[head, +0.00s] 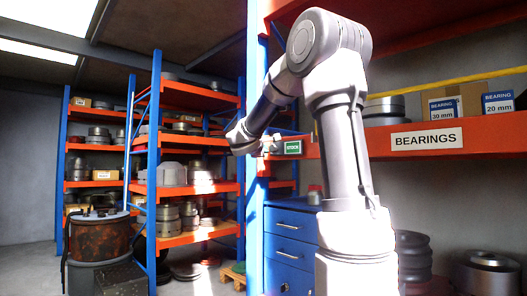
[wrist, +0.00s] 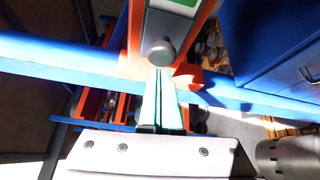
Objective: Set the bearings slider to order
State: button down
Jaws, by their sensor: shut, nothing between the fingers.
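The bearings slider is a small grey plate with a green window (head: 292,147) on the orange shelf edge, left of the BEARINGS label (head: 426,139). White lettering on the green looks like "STOCK" but is too small to read surely. In the wrist view the plate's green window (wrist: 176,4) is cut off by the top edge, and a round grey knob (wrist: 161,51) sticks out below it. My gripper (wrist: 164,72) is shut and empty, its pale fingers pointing at the knob's lower edge. I cannot tell whether they touch it. In the head view my gripper (head: 270,146) is beside the slider's left side.
Bearing boxes (head: 499,103) and metal rings (head: 384,109) stand on the orange shelf. A blue drawer cabinet (head: 291,249) is below the slider. A blue upright (head: 255,180) stands close to my gripper. Another loaded rack (head: 192,238) is farther left.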

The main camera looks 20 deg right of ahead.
aim_at(281, 148)
jog(key=s+d, duration=0.1)
jog(key=s, duration=0.1)
jog(key=s+d, duration=0.1)
jog(key=s, duration=0.4)
jog(key=shift+s+d, duration=0.3)
jog(key=shift+d, duration=0.1)
jog(key=w+a, duration=0.3)
jog(key=v, duration=0.9)
jog(key=shift+s+d+f, duration=0.2)
jog(key=shift+f, duration=0.05)
